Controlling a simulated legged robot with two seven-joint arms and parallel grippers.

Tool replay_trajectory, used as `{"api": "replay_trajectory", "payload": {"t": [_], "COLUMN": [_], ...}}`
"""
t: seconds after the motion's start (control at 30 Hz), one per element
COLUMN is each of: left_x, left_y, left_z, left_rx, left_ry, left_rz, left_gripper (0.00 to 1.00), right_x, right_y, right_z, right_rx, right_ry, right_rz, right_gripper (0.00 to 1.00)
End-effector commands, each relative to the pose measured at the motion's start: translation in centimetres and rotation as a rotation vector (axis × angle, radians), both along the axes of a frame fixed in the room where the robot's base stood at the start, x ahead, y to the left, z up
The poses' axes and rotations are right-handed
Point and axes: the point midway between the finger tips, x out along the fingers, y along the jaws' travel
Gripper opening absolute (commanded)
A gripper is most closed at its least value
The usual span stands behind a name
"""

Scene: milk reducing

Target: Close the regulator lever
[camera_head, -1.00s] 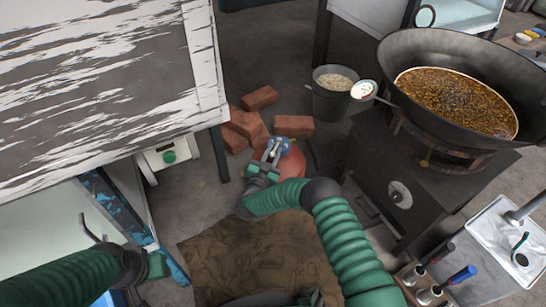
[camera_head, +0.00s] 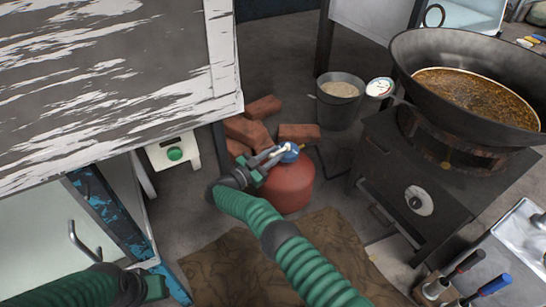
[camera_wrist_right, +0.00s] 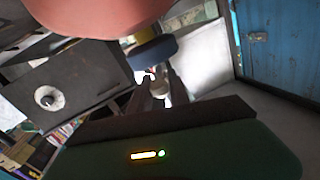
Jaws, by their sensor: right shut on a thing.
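A red gas cylinder (camera_head: 290,188) stands on the floor with a blue regulator (camera_head: 289,152) on top. My right gripper (camera_head: 274,158) reaches in from the left side of the cylinder top and is shut on the pale regulator lever. In the right wrist view the cylinder (camera_wrist_right: 95,14) appears at the top, with the blue regulator (camera_wrist_right: 151,53) below it. The dark fingers (camera_wrist_right: 156,88) meet at the lever just under the regulator; its exact angle is hard to tell. My left gripper (camera_head: 145,287) is low at the left, away from the cylinder, its jaws unclear.
Bricks (camera_head: 262,108) lie behind the cylinder, and a grey bucket (camera_head: 340,100) stands beyond them. A dark stove (camera_head: 440,190) with a large wok (camera_head: 405,75) is at the right. A worn white panel (camera_head: 110,80) and a white box with a green knob (camera_head: 175,153) are at the left.

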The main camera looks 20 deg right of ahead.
Motion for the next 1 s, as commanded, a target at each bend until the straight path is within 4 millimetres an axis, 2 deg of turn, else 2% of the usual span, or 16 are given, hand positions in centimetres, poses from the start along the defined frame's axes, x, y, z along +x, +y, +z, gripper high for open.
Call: {"api": "replay_trajectory", "payload": {"t": [0.43,0.47,0.6,1.0], "left_x": [0.01,0.0,0.0,0.0], "left_y": [0.0,0.0,0.0,-0.01], "left_z": [-0.11,-0.11,-0.11,0.31], "left_rx": [0.0,0.0,0.0,0.0], "left_ry": [0.0,0.0,0.0,0.0], "left_rz": [0.0,0.0,0.0,0.0], "left_gripper": [0.36,0.36,0.36,0.36], "right_x": [0.02,0.02,0.02,-0.02], "right_y": [-0.29,-0.29,-0.22,-0.23], "right_z": [-0.07,-0.07,-0.04,0.24], "right_rx": [0.002,0.002,0.001,-0.003], "right_ry": [0.001,0.001,0.0,0.001], "right_rz": [-0.009,-0.009,-0.008,-0.005], "right_gripper": [0.0,0.25,0.43,0.43]}}
